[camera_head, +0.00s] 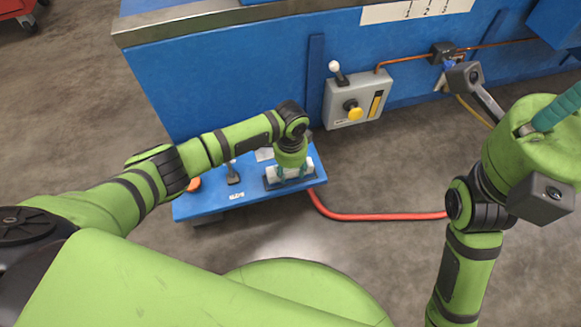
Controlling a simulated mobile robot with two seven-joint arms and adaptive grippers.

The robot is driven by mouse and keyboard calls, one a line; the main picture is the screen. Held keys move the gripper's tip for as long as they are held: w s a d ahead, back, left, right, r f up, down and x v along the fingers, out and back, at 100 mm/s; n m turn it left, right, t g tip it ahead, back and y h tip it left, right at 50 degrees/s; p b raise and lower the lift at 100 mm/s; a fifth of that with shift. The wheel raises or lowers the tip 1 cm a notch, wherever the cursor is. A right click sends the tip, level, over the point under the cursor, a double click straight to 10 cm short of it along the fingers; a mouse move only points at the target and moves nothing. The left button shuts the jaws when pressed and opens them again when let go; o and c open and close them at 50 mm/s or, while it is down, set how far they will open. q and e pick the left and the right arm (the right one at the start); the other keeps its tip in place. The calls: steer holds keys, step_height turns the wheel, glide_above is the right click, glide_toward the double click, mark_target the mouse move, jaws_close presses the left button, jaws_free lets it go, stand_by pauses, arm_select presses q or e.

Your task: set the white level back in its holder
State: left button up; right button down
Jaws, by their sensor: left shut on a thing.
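The white level (301,172) is a short white bar at the right part of the low blue bench. It lies in or just over its dark holder (271,184); I cannot tell whether it is fully seated. My left gripper (291,172) points down and is shut on the level, hiding its middle. My right arm comes in at the right side, and its gripper (488,104) is raised, away from the bench; its fingers do not show clearly enough to tell their state.
The blue bench (205,205) also carries a dark upright piece (233,175) and an orange knob (194,184). A grey switch box (345,115) with a white-tipped lever is on the blue wall behind. A red hose (375,216) runs over the open floor to the right.

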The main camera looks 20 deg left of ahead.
arm_select(q)
steer(key=shift+f, duration=0.25)
stand_by(0.4)
steer(key=shift+f, duration=0.3)
steer(key=shift+p, duration=0.3)
stand_by(0.4)
steer(key=shift+f, duration=0.45)
stand_by(0.8)
steer(key=o, duration=1.5)
